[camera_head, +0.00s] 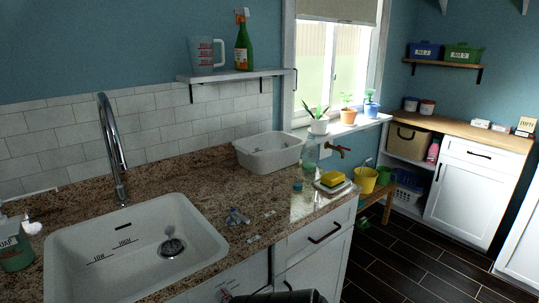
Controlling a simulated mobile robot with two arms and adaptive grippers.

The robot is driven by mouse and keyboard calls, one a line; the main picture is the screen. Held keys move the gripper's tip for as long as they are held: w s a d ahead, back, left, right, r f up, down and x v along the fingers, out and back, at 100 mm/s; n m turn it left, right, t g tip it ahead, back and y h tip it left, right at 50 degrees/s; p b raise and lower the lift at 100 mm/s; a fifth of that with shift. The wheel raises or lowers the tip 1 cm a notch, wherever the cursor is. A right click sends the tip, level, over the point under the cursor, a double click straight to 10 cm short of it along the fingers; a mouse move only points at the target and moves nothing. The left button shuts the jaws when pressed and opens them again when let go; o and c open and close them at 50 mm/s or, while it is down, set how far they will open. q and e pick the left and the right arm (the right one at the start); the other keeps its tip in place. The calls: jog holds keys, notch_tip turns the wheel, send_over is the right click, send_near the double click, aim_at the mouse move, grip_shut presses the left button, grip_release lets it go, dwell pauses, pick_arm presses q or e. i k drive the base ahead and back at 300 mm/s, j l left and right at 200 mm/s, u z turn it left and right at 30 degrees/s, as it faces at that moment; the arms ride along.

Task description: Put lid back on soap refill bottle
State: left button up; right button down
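A translucent pale green bottle (310,155) stands on the granite counter beside the white tub; its top is too small to tell whether it is capped. A small teal piece that looks like a lid (297,186) lies on the counter in front of it. A green bottle with a white soap label (14,248) stands at the left edge, partly cut off by the frame. I cannot tell for sure which bottle is the refill. Neither of my grippers can be made out; only a dark part, probably mine, shows at the bottom edge.
A white sink (70,245) with a tall chrome faucet (112,150) fills the counter's left. Small bluish items (237,216) lie right of it. A white tub (268,153) and a yellow sponge (332,179) on a tray stand near the counter's right end. Dark floor is open at right.

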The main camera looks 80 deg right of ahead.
aim_at(311, 148)
jog(key=z, duration=0.5)
jog(key=j+z, duration=0.1)
jog(key=z, duration=1.4)
jog(key=k+z, duration=0.1)
jog(key=z, duration=0.85)
